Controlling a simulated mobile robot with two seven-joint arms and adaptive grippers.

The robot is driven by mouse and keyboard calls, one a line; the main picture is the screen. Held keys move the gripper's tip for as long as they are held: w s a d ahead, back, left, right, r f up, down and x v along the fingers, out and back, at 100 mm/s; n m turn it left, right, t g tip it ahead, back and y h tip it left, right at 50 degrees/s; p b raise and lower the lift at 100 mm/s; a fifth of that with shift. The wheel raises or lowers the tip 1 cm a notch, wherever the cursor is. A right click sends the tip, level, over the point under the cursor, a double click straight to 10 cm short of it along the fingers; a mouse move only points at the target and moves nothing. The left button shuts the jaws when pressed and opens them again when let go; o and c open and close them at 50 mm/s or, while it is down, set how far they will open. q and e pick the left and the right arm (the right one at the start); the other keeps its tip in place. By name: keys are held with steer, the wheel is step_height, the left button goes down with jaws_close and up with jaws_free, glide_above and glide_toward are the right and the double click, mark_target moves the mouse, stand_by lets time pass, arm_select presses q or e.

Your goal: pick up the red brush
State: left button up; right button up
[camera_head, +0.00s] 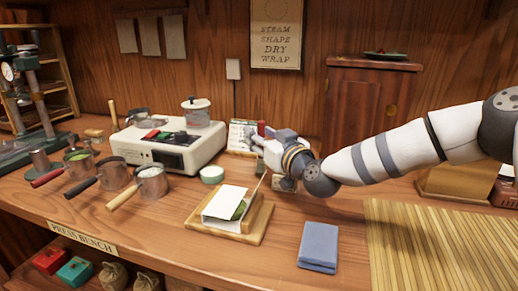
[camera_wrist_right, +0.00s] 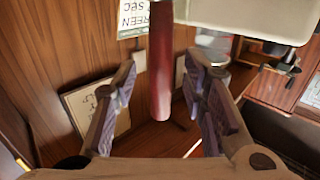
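The red brush shows in the right wrist view as a dark red, rounded handle (camera_wrist_right: 161,85) that comes in from the top edge; its other end is out of that view. A small red piece of it (camera_head: 261,128) shows in the head view beside my right gripper (camera_head: 264,137). In the wrist view the two purple-grey padded fingers of my right gripper (camera_wrist_right: 160,66) stand apart on either side of the handle, with a gap on each side. My left gripper is in neither view.
A white steamer machine (camera_head: 172,146) stands left of my right gripper. A wooden tray (camera_head: 225,236) with white paper, a folded blue cloth (camera_head: 319,243) and a bamboo mat (camera_head: 420,250) lie in front. Several metal cups with handles stand at left. Bare bench lies between tray and cloth.

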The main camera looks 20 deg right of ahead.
steer(key=shift+r, duration=0.15)
jaws_close()
